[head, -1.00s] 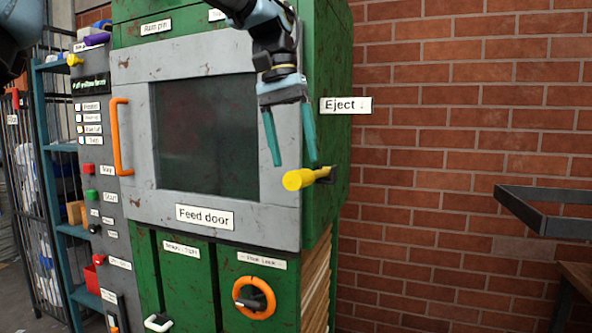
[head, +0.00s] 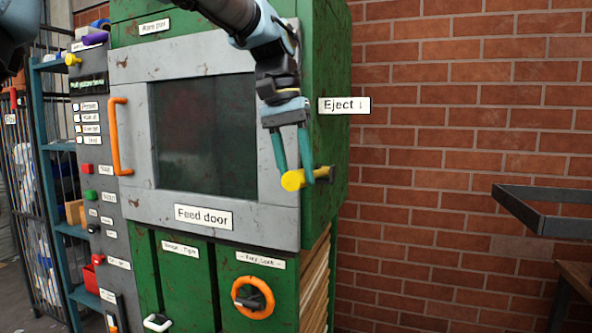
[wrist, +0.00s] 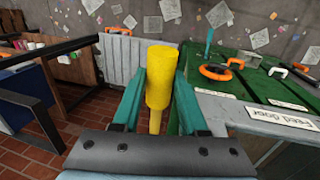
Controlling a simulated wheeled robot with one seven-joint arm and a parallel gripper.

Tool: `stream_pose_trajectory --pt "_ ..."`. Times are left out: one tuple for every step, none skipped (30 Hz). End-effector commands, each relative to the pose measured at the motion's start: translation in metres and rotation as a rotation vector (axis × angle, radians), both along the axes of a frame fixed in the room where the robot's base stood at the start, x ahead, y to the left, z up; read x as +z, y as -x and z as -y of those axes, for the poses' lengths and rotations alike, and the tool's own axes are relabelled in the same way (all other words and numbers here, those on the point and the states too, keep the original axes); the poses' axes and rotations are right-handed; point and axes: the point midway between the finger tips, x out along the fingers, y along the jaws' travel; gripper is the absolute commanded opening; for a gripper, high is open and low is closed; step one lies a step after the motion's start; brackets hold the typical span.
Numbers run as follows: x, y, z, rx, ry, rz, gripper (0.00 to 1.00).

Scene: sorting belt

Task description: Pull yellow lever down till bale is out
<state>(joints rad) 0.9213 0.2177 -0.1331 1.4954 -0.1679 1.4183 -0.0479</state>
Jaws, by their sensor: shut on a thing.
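The yellow lever (head: 293,180) sticks out from the right side of the green baler, just below the "Eject ↓" label (head: 344,105). My gripper (head: 296,170) reaches down from above, with its teal fingers on either side of the lever, shut on it. In the wrist view the yellow lever (wrist: 160,85) stands between the two teal fingers (wrist: 158,100). Layered tan material, perhaps the bale (head: 316,285), shows in the baler's lower right side.
The grey feed door (head: 280,205) with its orange handle (head: 118,136) is closed beside the lever. An orange ring handle (head: 268,298) sits below. A dark metal frame (head: 545,210) juts in at the right, before the brick wall.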

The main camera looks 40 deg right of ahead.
Motion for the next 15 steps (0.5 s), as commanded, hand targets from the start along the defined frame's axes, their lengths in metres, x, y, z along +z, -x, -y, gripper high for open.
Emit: stream_pose_trajectory --pt "0.0001 -0.0001 -0.0001 0.000 0.000 0.000 0.27" --pt "0.0002 -0.0001 -0.0001 0.000 0.000 0.000 0.23" --pt "0.0002 -0.0001 -0.0001 0.000 0.000 0.000 0.19" --pt "0.0002 -0.0001 -0.0001 0.000 0.000 0.000 0.15" --pt "0.0002 -0.0001 -0.0001 0.000 0.000 0.000 0.12" --pt "0.0002 -0.0001 -0.0001 0.000 0.000 0.000 0.08" --pt "0.0002 -0.0001 -0.0001 0.000 0.000 0.000 0.04" --pt "0.0002 -0.0001 -0.0001 0.000 0.000 0.000 0.01" --pt "0.0003 -0.0002 0.0000 0.000 0.000 0.000 0.00" --pt "0.0003 -0.0002 0.0000 0.000 0.000 0.000 0.00" --pt "0.0003 -0.0002 0.0000 0.000 0.000 0.000 0.00" --pt "0.0003 -0.0002 0.0000 0.000 0.000 0.000 0.00" --pt "0.0003 -0.0002 0.0000 0.000 0.000 0.000 0.00" --pt "0.0003 -0.0002 0.0000 0.000 0.000 0.000 0.00" --pt "0.0003 -0.0002 0.0000 0.000 0.000 0.000 0.00"
